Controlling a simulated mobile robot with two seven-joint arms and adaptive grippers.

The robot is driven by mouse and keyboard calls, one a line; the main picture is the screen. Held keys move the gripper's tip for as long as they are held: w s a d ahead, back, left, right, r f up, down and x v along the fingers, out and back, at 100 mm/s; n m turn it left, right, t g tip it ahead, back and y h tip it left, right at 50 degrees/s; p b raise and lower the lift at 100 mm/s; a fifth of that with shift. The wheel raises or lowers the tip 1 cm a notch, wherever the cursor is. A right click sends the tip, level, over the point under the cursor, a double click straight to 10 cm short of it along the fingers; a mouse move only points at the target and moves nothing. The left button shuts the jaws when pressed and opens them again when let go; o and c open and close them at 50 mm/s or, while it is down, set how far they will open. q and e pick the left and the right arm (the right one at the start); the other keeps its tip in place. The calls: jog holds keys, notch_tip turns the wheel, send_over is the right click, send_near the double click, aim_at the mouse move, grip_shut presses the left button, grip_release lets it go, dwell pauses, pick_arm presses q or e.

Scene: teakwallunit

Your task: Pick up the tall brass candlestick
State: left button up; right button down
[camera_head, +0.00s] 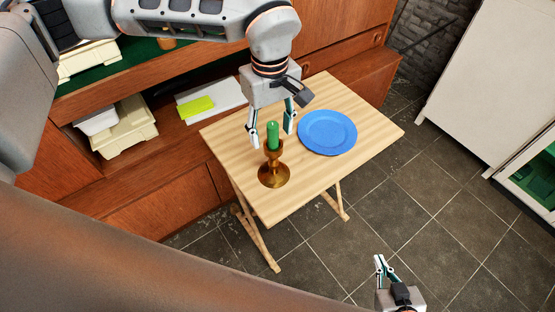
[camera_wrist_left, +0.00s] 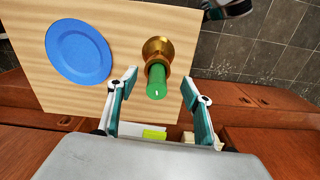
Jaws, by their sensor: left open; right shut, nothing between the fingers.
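The brass candlestick (camera_head: 273,173) stands upright on the light wooden table (camera_head: 230,137), with a green candle (camera_head: 273,135) in its top. My left gripper (camera_head: 271,137) is open above the table, its fingers at about the height of the candle. In the left wrist view the green candle (camera_wrist_left: 156,80) and the brass base (camera_wrist_left: 158,48) show between and beyond the two open fingers (camera_wrist_left: 158,88). My right gripper (camera_head: 380,264) is shut and empty, over the floor at the lower right, apart from the table.
A blue plate (camera_head: 328,132) lies on the table to the right of the candlestick. A wooden wall unit (camera_head: 150,200) stands behind, with cream boxes (camera_head: 122,133) and a yellow-green item (camera_head: 197,107) on its shelf. A white cabinet (camera_head: 480,75) stands at right. Tiled floor is free between.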

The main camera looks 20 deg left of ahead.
aim_at(273, 148)
pick_arm(q)
jog(key=shift+s+f, duration=0.15)
jog(key=shift+f, duration=0.8)
jog(key=shift+w+d+f, duration=0.1)
jog(key=shift+w+f, duration=0.1)
jog(key=shift+f, duration=1.15)
jog(key=shift+w+f, duration=0.15)
jog(key=shift+f, duration=1.15)
grip_shut()
